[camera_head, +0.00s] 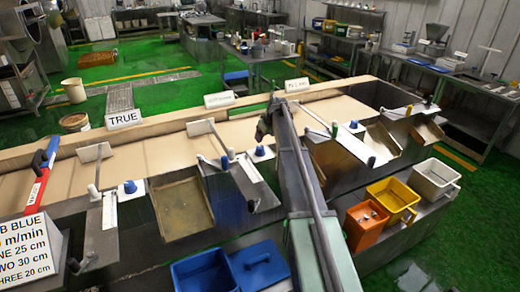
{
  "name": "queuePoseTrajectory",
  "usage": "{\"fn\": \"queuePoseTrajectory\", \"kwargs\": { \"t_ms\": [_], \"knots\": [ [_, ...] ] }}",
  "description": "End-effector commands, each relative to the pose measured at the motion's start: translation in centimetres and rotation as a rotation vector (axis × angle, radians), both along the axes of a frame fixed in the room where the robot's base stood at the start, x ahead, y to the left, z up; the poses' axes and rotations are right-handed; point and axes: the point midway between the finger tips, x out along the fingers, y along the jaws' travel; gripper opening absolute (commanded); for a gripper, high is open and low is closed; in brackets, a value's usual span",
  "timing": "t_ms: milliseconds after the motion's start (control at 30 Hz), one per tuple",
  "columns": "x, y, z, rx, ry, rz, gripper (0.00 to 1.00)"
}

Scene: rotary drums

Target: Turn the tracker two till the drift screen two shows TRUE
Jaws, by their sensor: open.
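Three white screens stand along the far edge of the belt. The left screen (123,119) reads TRUE; the texts on the middle screen (220,99) and right screen (297,85) are too small to read surely. I cannot tell from labels which is drift screen two. Blue knobs, possibly the trackers, sit along the near edge: a left one (129,187), a middle one (261,152) and a right one (353,125). My gripper (262,130) is open over the belt, beyond the middle knob and apart from it. My arm hides part of the belt.
White paddles (202,127) cross the belt. Green floor lies beyond.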

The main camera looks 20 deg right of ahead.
Motion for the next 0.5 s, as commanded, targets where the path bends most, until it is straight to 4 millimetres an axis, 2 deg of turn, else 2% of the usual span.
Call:
{"fn": "queuePoseTrajectory", "kwargs": {
  "t_ms": [33, 300, 400, 500],
  "knots": [
    [0.4, 0.1, -1.9, 0.0, 0.0, 0.0, 0.71],
    [2.8, 0.7, -7.9, 0.0, 0.0, 0.0, 0.71],
    [3.3, 1.0, -8.9, 0.0, 0.0, 0.0, 0.71],
    [3.4, 1.0, -8.9, 0.0, 0.0, -0.001, 0.71]
  ]
}}
